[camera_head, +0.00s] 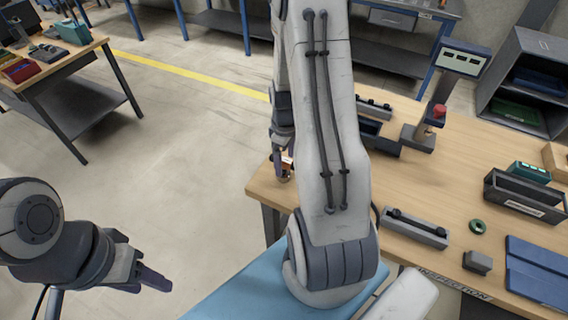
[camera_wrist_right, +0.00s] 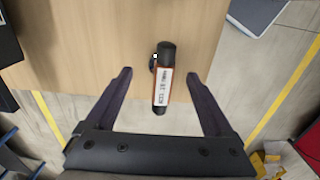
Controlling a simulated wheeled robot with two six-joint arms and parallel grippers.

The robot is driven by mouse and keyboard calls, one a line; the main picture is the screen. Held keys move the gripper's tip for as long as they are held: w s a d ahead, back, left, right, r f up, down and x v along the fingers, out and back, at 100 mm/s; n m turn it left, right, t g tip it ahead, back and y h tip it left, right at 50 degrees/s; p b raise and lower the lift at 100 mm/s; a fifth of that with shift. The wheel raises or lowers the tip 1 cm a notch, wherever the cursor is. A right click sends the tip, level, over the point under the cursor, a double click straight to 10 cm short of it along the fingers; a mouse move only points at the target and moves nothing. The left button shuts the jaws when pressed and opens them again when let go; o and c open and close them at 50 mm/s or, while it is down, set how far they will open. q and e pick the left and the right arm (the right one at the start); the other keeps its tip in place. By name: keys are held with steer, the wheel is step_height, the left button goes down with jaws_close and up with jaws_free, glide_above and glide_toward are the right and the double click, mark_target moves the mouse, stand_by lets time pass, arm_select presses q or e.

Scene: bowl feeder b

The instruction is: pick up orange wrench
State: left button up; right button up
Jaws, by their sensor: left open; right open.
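The orange wrench (camera_wrist_right: 163,88) shows in the right wrist view as a short orange body with dark ends and a white label. It lies on the wooden table at its edge, its near end reaching past the edge. My right gripper (camera_wrist_right: 159,76) is open, with one finger on each side of the wrench and a gap on both sides. In the head view the right gripper (camera_head: 279,163) is at the table's left corner, and the wrench (camera_head: 287,162) is partly hidden behind it. My left gripper (camera_head: 152,282) is open and empty above the floor at lower left.
The wooden table (camera_head: 420,190) carries a red-topped device (camera_head: 436,116), a grey fixture (camera_head: 415,228), a green ring (camera_head: 478,227), a black bin (camera_head: 525,195) and a blue tray (camera_head: 540,270). My right arm hides part of the table. Open floor lies left of it.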

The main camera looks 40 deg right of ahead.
mark_target(284, 167)
steer(key=shift+a+f+p, duration=0.2)
steer(key=shift+f+p, duration=0.2)
steer(key=shift+f, duration=1.55)
steer(key=shift+c, duration=0.4)
steer(key=shift+w, duration=0.1)
jaws_close()
